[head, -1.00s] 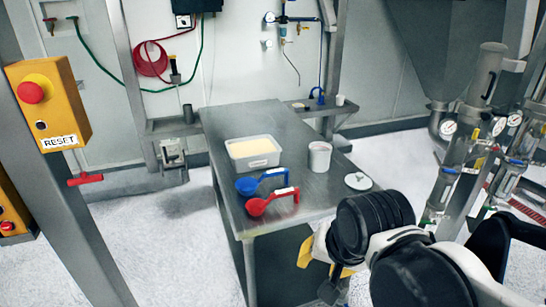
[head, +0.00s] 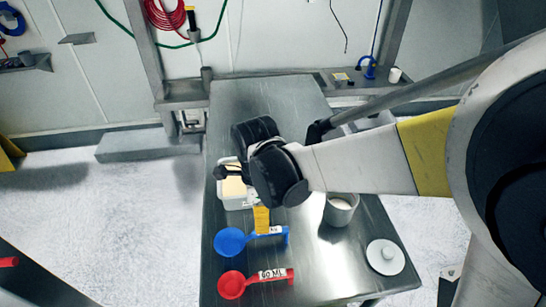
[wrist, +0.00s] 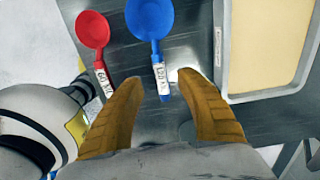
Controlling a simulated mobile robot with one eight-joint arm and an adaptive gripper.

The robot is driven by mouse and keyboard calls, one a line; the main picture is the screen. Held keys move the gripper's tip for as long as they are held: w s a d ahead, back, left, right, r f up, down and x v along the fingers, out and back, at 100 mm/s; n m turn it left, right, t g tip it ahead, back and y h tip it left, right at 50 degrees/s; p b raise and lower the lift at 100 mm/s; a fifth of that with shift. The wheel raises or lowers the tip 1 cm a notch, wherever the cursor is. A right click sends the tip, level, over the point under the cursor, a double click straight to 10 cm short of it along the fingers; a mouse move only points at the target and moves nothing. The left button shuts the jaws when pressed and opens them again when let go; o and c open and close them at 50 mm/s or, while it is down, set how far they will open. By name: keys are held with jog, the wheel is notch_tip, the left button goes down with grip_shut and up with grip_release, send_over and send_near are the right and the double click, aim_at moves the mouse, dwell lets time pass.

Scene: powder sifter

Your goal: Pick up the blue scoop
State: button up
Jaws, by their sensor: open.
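The blue scoop (head: 231,241) lies on the metal table, its handle pointing right in the head view and carrying a white label. In the wrist view the blue scoop (wrist: 150,20) has its bowl at the top and its labelled handle reaching down between my fingertips. My gripper (wrist: 157,85) is open, with yellow-brown fingers on either side of the handle end and apart from it. In the head view my gripper (head: 262,218) hangs over the table by the blue handle, mostly hidden by my wrist.
A red scoop (head: 232,284) lies nearer the front, parallel to the blue one. A tub of pale powder (wrist: 281,45) stands beyond, partly hidden by my arm in the head view.

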notch_tip(320, 180, down, 3)
jog(key=shift+s+a+r+b, duration=0.1)
jog(key=shift+s+b, duration=0.05)
jog(key=shift+b, duration=0.2)
jog(key=shift+f+b, duration=1.1)
jog(key=shift+f, duration=1.75)
grip_shut()
